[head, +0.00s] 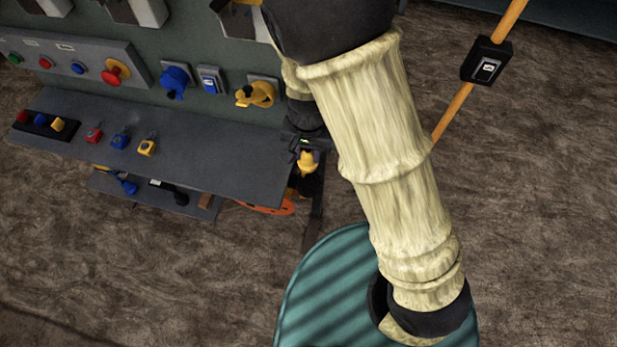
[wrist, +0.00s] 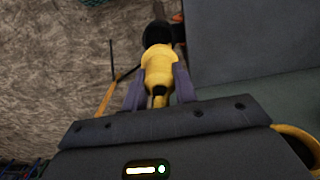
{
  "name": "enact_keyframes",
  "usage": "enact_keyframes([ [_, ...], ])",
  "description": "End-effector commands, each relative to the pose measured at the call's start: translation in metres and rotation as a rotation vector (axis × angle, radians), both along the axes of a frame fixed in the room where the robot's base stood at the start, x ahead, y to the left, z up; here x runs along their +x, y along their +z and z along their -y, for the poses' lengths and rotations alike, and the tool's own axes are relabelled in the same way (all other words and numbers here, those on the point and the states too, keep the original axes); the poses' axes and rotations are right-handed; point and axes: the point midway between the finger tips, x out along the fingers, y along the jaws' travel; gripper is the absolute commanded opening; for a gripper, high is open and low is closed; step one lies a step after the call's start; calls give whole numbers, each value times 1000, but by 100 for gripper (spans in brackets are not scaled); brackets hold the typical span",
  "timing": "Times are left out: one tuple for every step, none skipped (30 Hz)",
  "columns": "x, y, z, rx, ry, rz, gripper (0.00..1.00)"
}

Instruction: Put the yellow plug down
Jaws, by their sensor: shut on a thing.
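The yellow plug (wrist: 158,68) is between the two fingers of my gripper (wrist: 160,92) in the wrist view, with its dark round end pointing away from the palm. In the head view my gripper (head: 306,147) is at the right end of the grey shelf, shut on the yellow plug (head: 307,163). The plug hangs beside the shelf edge, apart from it as far as I can see. My arm hides part of the area behind the gripper.
The grey shelf (head: 215,150) holds small red, blue and yellow padlock-like pieces (head: 147,147) and a black holder (head: 42,125). A lower shelf (head: 150,195) carries tools. Above, the panel has a blue socket (head: 175,80) and a yellow socket (head: 257,94). The shelf's right part is clear.

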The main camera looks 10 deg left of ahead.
Motion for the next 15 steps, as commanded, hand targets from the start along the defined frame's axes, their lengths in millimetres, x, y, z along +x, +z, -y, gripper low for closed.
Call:
enact_keyframes([
  [0,0,0,0,-2,0,13],
  [0,0,1,0,-2,0,13],
  [1,-2,1,0,-4,0,13],
  [1,-3,1,0,-4,0,13],
  [1,-6,2,-1,-5,-1,13],
  [1,-11,2,-1,-6,-1,13],
  [1,-15,2,-2,-5,-1,13],
  [0,-21,1,-3,-4,-2,13],
  [0,-28,1,-3,-5,-2,13],
  [0,-34,2,-3,-5,-2,13],
  [-1,-40,1,-3,-3,-3,13],
  [0,-48,1,-2,-4,-2,13],
  [-1,-52,1,-2,-3,-2,13],
  [-1,-56,1,-2,-2,-2,13],
  [0,-60,0,-1,-2,0,13],
])
